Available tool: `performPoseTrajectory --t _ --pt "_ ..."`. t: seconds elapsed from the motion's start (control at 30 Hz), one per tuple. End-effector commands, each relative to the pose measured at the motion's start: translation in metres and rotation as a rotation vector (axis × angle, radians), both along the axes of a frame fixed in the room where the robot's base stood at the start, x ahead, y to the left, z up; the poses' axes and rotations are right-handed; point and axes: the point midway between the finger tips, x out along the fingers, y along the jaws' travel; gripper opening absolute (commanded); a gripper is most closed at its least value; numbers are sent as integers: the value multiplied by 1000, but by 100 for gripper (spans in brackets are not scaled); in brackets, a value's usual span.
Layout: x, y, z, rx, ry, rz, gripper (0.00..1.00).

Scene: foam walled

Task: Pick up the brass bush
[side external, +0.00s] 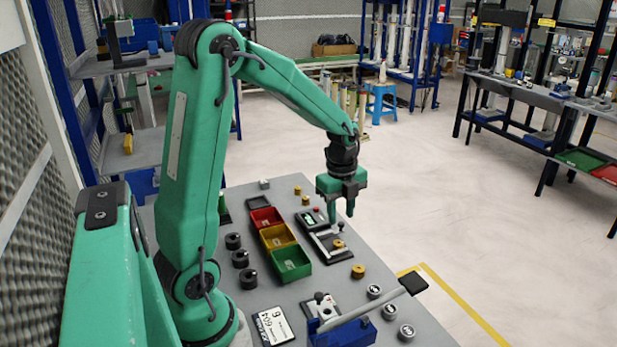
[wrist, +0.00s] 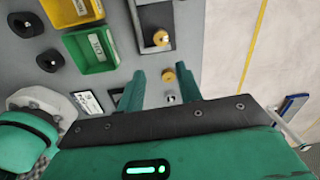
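Several small brass bushes show. One brass bush (side external: 358,271) stands on the bare grey bench; in the wrist view a brass bush (wrist: 168,76) shows between the fingertips, beyond them. Another brass bush (side external: 338,244) sits on a black fixture and also shows in the wrist view (wrist: 160,38). Two more lie at the back, a brass bush (side external: 297,190) and a brass bush (side external: 305,201). My gripper (side external: 341,212) points down above the bench, open and empty, apart from all bushes. It also shows in the wrist view (wrist: 161,73). Which bush is meant cannot be told.
Red (side external: 265,219), yellow (side external: 273,237) and green (side external: 291,263) bins stand left of the fixture (side external: 321,240). Black knobs (side external: 240,259) stand left of them.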

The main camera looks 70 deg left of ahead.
Motion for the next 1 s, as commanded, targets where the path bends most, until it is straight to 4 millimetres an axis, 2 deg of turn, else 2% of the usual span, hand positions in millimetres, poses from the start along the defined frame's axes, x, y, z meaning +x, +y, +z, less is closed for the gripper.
performPoseTrajectory --t 0.1,0.3,0.5,0.8,1.0 --pt "3 11 -15 -7 28 -86 35" --pt "6 18 -26 -12 44 -156 35" --pt "6 18 -28 -13 45 -162 35" --pt "6 17 -50 -13 46 -161 35" --pt "6 17 -52 -12 44 -161 35"
